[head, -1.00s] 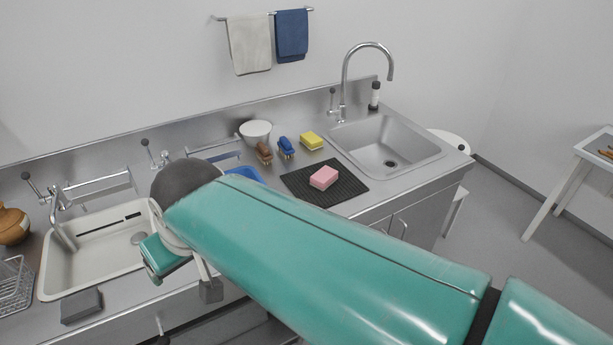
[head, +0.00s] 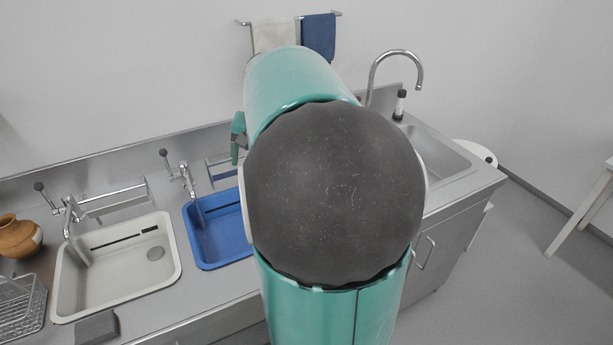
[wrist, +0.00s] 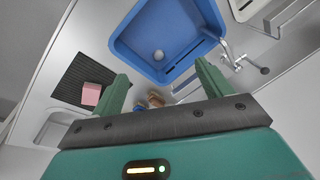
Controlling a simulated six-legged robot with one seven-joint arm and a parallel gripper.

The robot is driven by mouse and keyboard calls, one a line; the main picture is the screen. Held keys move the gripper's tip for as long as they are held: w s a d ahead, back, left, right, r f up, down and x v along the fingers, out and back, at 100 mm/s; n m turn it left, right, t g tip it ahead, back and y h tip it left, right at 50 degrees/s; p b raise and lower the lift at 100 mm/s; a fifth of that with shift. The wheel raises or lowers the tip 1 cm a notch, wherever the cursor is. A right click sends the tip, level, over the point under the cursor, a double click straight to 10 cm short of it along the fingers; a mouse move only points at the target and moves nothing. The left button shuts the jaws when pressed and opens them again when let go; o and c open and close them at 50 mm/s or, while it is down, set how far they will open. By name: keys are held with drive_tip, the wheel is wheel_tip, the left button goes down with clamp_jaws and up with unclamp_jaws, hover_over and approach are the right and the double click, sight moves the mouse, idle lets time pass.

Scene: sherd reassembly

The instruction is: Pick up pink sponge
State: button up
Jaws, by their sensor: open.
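The pink sponge (wrist: 91,93) lies on a black ribbed mat (wrist: 84,70) in the wrist view, just left of my left finger, which partly overlaps it. My gripper (wrist: 162,84) is open, with two green fingers spread wide and nothing between them but the view of the counter and the blue basin. The sponge is outside the gap between the fingers. In the head view my arm hides the sponge and the mat.
A blue basin (head: 222,228) is set in the counter, and it also shows in the wrist view (wrist: 128,42). A white sink (head: 110,285) lies to its left. A brown brush (wrist: 155,100) sits near the fingers. A tall faucet (head: 418,72) stands at the right sink.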

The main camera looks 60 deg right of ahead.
drive_tip(key=s+d+f+m+g, duration=0.1)
drive_tip(key=s+d+f+m, duration=0.25)
drive_tip(key=d, duration=0.55)
drive_tip(key=s+d+f+m+g, duration=0.1)
drive_tip(key=s+d+f+m, duration=0.2)
drive_tip(key=d, duration=0.7)
drive_tip(key=s+d+f+m+g, duration=0.1)
drive_tip(key=s+d+f, duration=0.25)
drive_tip(key=d, duration=0.55)
drive_tip(key=shift+m, duration=0.25)
drive_tip(key=f, duration=0.8)
drive_tip(key=shift+s+d+f, duration=0.1)
drive_tip(key=shift+s, duration=0.3)
wheel_tip(320, 180, down, 6)
drive_tip(key=shift+r, duration=0.15)
drive_tip(key=c, duration=1.1)
drive_tip(key=shift+r, duration=0.2)
